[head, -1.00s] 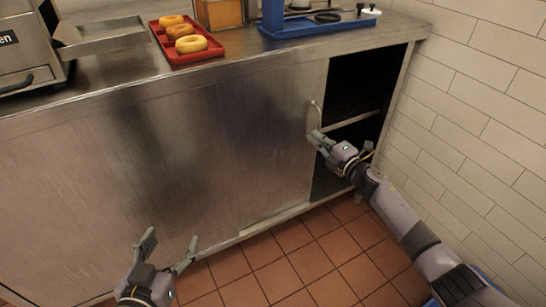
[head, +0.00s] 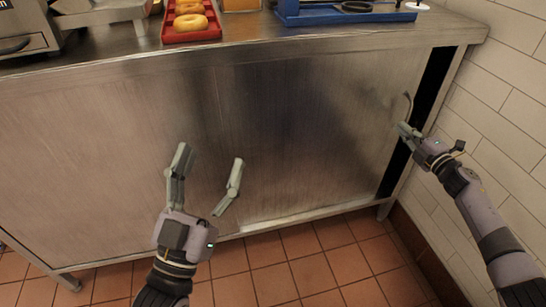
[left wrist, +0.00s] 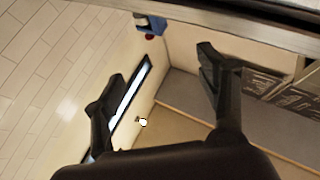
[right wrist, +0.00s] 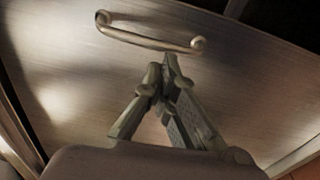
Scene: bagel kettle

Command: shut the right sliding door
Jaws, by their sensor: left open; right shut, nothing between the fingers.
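The right sliding door (head: 330,140) is a brushed steel panel on the front of the counter cabinet. A narrow dark gap (head: 431,90) shows between its right edge and the cabinet's right post. Its curved bar handle (head: 408,105) is near that edge and also shows in the right wrist view (right wrist: 150,38). My right gripper (head: 404,130) is shut and empty, with its fingertips just below the handle; in the right wrist view the fingertips (right wrist: 163,68) are together close to the bar. Contact cannot be told. My left gripper (head: 212,160) is open and empty in front of the cabinet.
A white tiled wall (head: 505,90) stands close to the right of the cabinet and my right arm. On the countertop are a red tray (head: 190,37) with bagels and a blue stand (head: 340,16). The tiled floor (head: 290,265) in front is clear.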

